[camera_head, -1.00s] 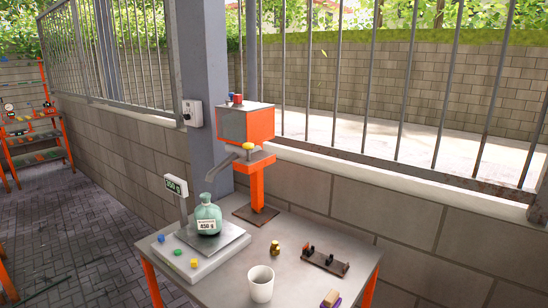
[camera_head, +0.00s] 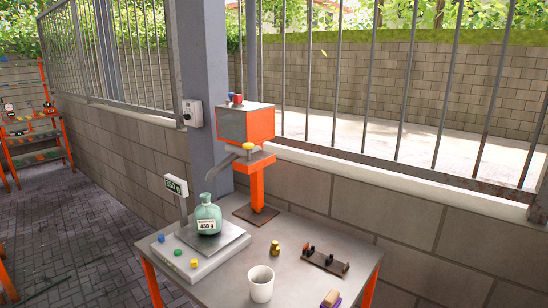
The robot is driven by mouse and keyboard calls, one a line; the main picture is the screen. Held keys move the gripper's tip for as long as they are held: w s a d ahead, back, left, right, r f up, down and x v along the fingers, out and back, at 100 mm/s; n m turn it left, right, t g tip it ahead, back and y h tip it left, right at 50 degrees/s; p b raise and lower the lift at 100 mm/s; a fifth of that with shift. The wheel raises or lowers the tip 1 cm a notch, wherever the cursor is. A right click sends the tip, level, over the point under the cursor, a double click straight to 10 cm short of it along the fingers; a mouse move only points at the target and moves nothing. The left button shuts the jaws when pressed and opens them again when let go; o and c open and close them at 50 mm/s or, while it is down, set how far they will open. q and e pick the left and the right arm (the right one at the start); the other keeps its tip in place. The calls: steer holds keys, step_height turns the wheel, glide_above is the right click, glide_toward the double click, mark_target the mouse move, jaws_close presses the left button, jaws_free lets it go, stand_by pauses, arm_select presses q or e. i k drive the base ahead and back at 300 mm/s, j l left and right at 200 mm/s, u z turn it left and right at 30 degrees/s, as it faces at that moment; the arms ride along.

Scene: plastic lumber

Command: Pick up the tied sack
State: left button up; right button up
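The tied sack (camera_head: 208,217) is pale green with a narrowed neck and a dark-and-white label that seems to read 450 g. It stands upright on the metal plate of a scale (camera_head: 224,240) at the left of the table. The scale's display (camera_head: 176,185) stands on a post behind it, to the left. Neither of my grippers is in view, and nothing is touching the sack.
The grey table (camera_head: 220,289) also holds a white cup (camera_head: 261,284), a small brass piece (camera_head: 275,248), a dark rack (camera_head: 325,260) and a small brown-and-purple item (camera_head: 331,298). An orange machine (camera_head: 246,124) with a spout stands behind the sack. A pillar and wall rise behind.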

mark_target(207, 218)
steer(key=j+u, duration=0.1)
steer(key=j, duration=0.5)
steer(key=i+j+u, duration=0.15)
steer(key=j, duration=0.5)
